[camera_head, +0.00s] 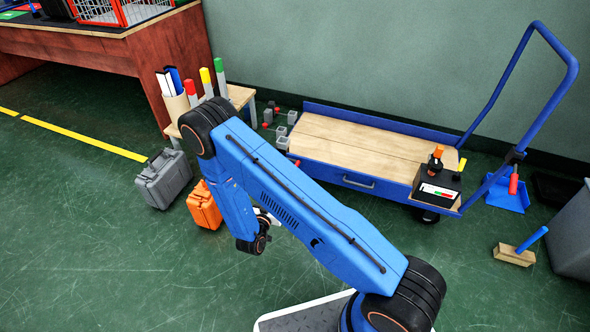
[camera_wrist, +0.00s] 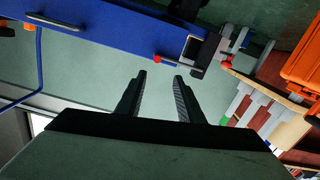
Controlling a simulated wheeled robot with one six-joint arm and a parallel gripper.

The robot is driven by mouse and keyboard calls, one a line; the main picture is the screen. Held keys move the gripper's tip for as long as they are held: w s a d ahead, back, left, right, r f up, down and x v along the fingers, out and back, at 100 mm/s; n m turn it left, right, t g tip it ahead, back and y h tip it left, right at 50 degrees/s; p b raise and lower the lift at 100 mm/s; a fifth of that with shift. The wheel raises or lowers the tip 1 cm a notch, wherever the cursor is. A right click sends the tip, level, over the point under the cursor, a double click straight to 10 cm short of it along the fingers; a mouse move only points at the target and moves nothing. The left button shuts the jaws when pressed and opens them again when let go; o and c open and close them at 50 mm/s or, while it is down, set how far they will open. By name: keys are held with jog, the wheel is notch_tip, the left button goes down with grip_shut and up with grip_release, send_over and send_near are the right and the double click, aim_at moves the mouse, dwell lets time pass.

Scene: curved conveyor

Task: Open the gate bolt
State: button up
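In the wrist view, a grey bolt rod with a red knob (camera_wrist: 158,59) lies by the end of the blue trolley side. Grey brackets and a second red knob (camera_wrist: 227,64) are to its right. The fingertips appear just below the bolt in the wrist view; the distance in depth cannot be told. My fingers are not clearly visible in the head view.
The blue trolley (camera_head: 318,105) with a wooden deck stands along the wall. A small table (camera_head: 243,96) holds coloured bars. A grey case (camera_head: 163,180) and an orange case (camera_head: 203,207) stand on the floor. A brush (camera_head: 514,254) lies right.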

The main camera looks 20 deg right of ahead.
jog(key=shift+t, duration=0.3)
jog(key=x, duration=1.1)
jog(key=d+x, duration=0.1)
jog(key=x, duration=0.4)
jog(key=shift+d+f, duration=0.15)
